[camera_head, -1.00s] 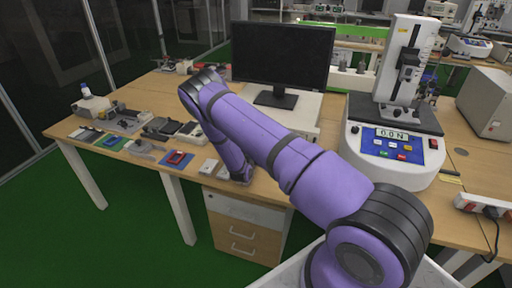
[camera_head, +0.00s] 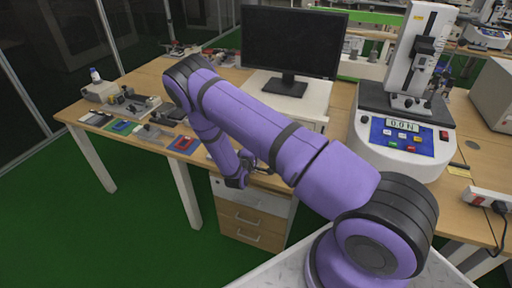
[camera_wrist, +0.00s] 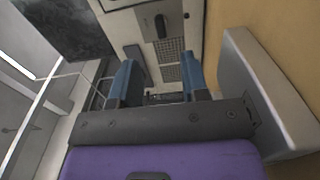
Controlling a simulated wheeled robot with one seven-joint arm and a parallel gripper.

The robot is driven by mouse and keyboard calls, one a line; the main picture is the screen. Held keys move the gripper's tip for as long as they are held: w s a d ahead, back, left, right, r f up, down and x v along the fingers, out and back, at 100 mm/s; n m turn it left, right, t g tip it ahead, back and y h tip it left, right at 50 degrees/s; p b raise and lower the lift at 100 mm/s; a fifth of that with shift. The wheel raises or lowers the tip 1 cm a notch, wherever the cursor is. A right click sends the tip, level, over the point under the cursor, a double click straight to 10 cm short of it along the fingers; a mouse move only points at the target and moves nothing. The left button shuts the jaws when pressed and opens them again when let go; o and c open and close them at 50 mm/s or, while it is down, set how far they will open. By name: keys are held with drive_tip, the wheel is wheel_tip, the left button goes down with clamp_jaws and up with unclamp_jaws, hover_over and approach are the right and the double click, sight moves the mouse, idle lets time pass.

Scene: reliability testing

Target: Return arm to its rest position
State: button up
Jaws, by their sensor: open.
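My purple arm (camera_head: 270,125) reaches from the lower right across the head view and bends down at its dark elbow near the desk's front edge. The lower part of the arm hangs in front of the desk edge, above the drawer unit. My gripper is mostly hidden behind the arm in the head view; only a small dark part shows. In the wrist view my gripper (camera_wrist: 160,82) has its two blue fingers wide apart, with nothing held between them.
The wooden desk (camera_head: 130,78) carries a monitor (camera_head: 291,42), a force tester (camera_head: 400,150) and several small parts at the left. A drawer unit (camera_head: 248,218) stands below. The green floor (camera_head: 110,240) at the left is clear. A grey block (camera_wrist: 262,95) is close beside the gripper.

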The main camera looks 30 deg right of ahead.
idle(0.3)
drive_tip(key=s+d+r+m+g, duration=0.1)
drive_tip(key=s+r+m+g, duration=0.25)
drive_tip(key=r, duration=0.65)
drive_tip(key=s+d+r+m+g+y, duration=0.1)
drive_tip(key=s+r+m+g, duration=0.3)
drive_tip(key=r, duration=0.7)
drive_tip(key=s+r+m+g, duration=0.2)
drive_tip(key=s+r+g, duration=0.25)
drive_tip(key=r, duration=0.55)
drive_tip(key=s+a+r+t+y, duration=0.2)
drive_tip(key=s+a+r+y, duration=0.2)
drive_tip(key=s+r, duration=0.2)
drive_tip(key=s+a+r+n+t+y, duration=0.1)
drive_tip(key=s+a+r+y, duration=0.3)
drive_tip(key=s, duration=0.7)
drive_tip(key=s+a+r+n+t+y, duration=0.1)
drive_tip(key=s+a+r+t+y, duration=0.2)
drive_tip(key=s+a+r+y, duration=0.2)
drive_tip(key=s+r, duration=0.3)
drive_tip(key=shift+s+r, duration=0.15)
drive_tip(key=shift+d, duration=0.1)
drive_tip(key=shift+c, duration=0.2)
